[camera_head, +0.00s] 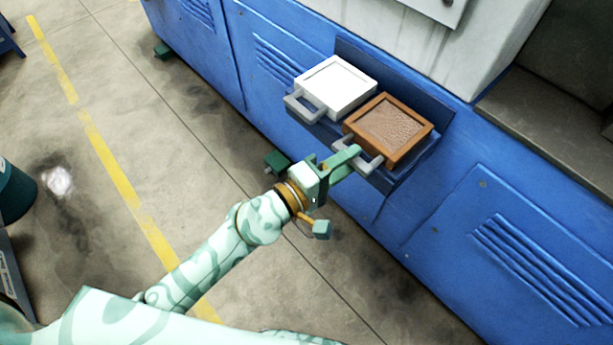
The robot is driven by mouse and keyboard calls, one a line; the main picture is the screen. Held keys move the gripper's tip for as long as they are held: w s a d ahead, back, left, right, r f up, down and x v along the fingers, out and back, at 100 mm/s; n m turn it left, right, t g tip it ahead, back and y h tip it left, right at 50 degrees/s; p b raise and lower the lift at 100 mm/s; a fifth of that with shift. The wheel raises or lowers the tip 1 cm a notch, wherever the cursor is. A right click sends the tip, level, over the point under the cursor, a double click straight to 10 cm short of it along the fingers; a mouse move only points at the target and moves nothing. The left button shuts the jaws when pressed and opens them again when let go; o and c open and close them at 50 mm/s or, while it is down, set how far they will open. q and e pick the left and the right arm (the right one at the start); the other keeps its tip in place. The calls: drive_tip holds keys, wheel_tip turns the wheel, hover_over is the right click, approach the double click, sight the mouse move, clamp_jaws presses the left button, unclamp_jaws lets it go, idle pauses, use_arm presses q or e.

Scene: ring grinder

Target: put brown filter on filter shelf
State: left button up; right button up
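The brown filter (391,127), a square with a brown frame and grainy brown face, sits on the right part of the blue filter shelf (432,141). Its grey handle (369,163) points toward the lower left. A white filter (337,85) with a grey handle sits beside it on the left. My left gripper (353,158) is at the brown filter's handle, its fingers overlapping the handle in the picture. I cannot tell whether they grip it or are just around it. My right gripper is not in view.
The shelf sticks out from the blue machine cabinet (465,205). A grey ledge (545,115) is at the upper right. A dark green round container (15,190) stands at the left edge. The concrete floor with a yellow line is mostly clear.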

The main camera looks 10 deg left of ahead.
use_arm(q)
drive_tip(key=v, duration=1.6)
drive_tip(key=shift+s+b, duration=0.2)
drive_tip(key=shift+b, duration=0.1)
drive_tip(key=shift+a, duration=0.1)
drive_tip(key=v, duration=1.2)
drive_tip(key=shift+p, duration=0.35)
idle(0.6)
